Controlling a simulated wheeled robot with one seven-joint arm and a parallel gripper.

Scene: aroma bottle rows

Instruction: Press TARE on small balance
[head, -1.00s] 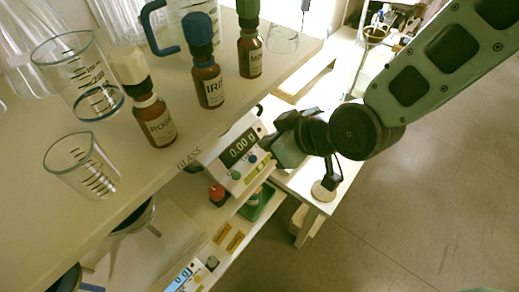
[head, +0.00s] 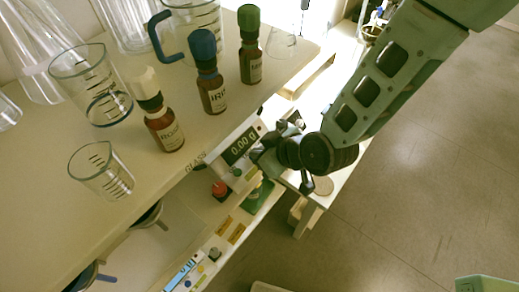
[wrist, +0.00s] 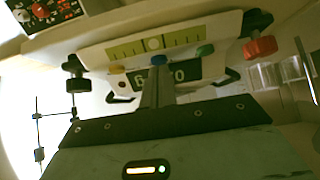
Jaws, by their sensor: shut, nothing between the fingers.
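A white balance (head: 225,160) with a dark display reading 0.00 g stands at the shelf's right edge. It also shows upside down in the wrist view (wrist: 100,54), with a blue button (wrist: 158,60), a green button (wrist: 205,50) and a small orange-red button (wrist: 117,69). No TARE label is readable. My gripper (head: 256,160) is shut and empty at the balance's front panel. In the wrist view its fingertips (wrist: 158,70) line up with the blue button, over part of the display; I cannot tell whether they touch it. In the head view my gripper hides the blue button.
A second balance with a lit blue display (head: 180,274) is at the lower left. Brown bottles with white, blue and green caps (head: 165,130) and glass beakers (head: 100,170) stand on the upper shelf. Open floor lies right.

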